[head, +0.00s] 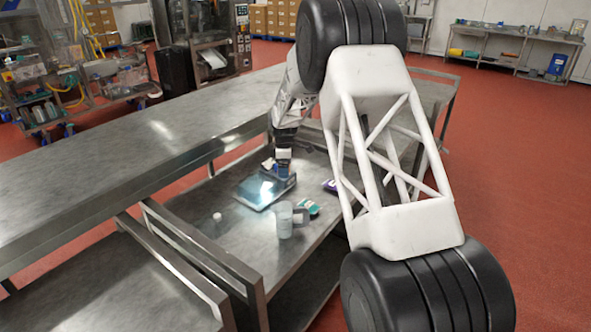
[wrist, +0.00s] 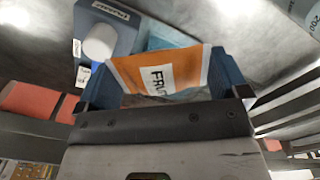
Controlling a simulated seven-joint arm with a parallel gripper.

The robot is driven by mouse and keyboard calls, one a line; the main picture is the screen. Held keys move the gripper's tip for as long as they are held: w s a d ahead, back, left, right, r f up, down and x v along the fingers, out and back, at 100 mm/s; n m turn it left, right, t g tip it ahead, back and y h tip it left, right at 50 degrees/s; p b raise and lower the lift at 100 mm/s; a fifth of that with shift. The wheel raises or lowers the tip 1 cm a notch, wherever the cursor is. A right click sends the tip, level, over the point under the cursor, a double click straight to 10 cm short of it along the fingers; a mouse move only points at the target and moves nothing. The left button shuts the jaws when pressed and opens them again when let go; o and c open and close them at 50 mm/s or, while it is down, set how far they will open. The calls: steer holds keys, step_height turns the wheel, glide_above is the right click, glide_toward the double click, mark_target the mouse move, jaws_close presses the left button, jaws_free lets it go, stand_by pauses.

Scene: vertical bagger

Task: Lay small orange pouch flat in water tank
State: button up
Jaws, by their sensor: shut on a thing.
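In the wrist view the small orange pouch (wrist: 185,70), with a white label reading "FRU…", is held between the two blue fingers of my gripper (wrist: 160,76). It spans the gap, with its printed face toward the camera. In the head view my gripper (head: 282,172) points down over the back right part of the shallow, bluish, shiny water tank (head: 258,194) on the steel cart. The pouch cannot be made out there. A light blue patch behind the pouch in the wrist view (wrist: 165,38) looks like part of the tank. The gap between pouch and tank cannot be judged.
A clear cup (head: 285,220) stands in front of the tank, with a green-and-red pouch (head: 309,207) beside it. A small white object (head: 217,217) lies to the left. A blue body with a white round knob (wrist: 98,42) is close to my left finger in the wrist view.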

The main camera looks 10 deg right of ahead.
steer(key=w+a+r+m, duration=0.2)
steer(key=a+m, duration=0.5)
steer(key=a, duration=0.3)
steer(key=shift+a, duration=0.3)
steer(key=shift+f, duration=0.1)
steer(key=shift+f, duration=5.75)
steer(key=shift+f, duration=0.45)
steer(key=o, duration=0.6)
steer(key=shift+o, duration=0.2)
steer(key=shift+r, duration=0.15)
step_height(320, 180, up, 11)
